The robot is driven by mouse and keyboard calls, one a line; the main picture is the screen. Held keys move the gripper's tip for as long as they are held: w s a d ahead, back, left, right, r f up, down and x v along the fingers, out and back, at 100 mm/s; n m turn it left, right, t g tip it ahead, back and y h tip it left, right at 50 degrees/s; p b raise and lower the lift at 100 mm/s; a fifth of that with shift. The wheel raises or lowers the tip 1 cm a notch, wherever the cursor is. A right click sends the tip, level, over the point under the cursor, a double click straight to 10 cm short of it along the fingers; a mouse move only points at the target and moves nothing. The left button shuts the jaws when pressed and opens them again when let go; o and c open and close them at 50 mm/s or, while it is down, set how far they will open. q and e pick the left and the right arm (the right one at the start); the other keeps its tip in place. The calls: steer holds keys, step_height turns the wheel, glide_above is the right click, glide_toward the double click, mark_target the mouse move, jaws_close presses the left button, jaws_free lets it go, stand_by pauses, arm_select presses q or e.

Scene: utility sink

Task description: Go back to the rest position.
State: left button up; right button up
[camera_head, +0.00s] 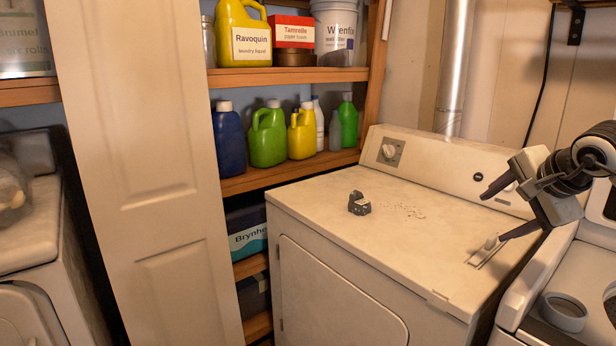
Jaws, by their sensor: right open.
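My right gripper (491,217) comes in from the right edge, above the right part of the white dryer's top (330,195). Its two dark fingers are spread apart, with nothing visible between them. The lower fingertip is close to a light slot or lint-screen cover (485,250) on the dryer top; I cannot tell whether they touch. A small dark grey object (359,203) sits on the dryer top, well to the left of the gripper. My left gripper is out of view.
Scattered white bits (409,210) lie on the dryer top. The control panel with a knob (389,152) rises behind. Wooden shelves (290,172) hold several bottles. A white folding door (145,150) stands left. A second white machine (585,270), with a grey ring (564,312), stands right.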

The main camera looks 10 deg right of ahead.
steer(key=w+a+f+m+g+y, duration=0.1)
steer(key=a+f+y, duration=0.35)
steer(key=a, duration=0.65)
steer(key=a+f+y, duration=0.3)
steer(key=a+f, duration=0.3)
steer(key=a, duration=0.4)
steer(key=s+a+f+m+t+y, duration=0.1)
steer(key=s+a+m+y, duration=0.25)
steer(key=a+m, duration=0.4)
steer(key=s+a+f+m+t+y, duration=0.15)
steer(key=a+m+y, duration=0.35)
steer(key=a, duration=0.5)
steer(key=s+d+f+m+t+h, duration=0.25)
steer(key=f+m, duration=0.25)
steer(key=m, duration=0.3)
steer(key=s+d+f+m+t+h, duration=0.1)
steer(key=f+m+h, duration=0.25)
steer(key=m, duration=0.45)
steer(key=s+d+f+m+t+h, duration=0.1)
steer(key=f+m+t+h, duration=0.1)
steer(key=f+m, duration=0.55)
steer(key=s+d+f+m+g+h, duration=0.2)
steer(key=s+f+m+g+h, duration=0.2)
steer(key=s+f+m, duration=1.1)
steer(key=s+f+g, duration=0.2)
steer(key=s+g, duration=0.1)
steer(key=s, duration=0.1)
steer(key=shift+s, duration=0.2)
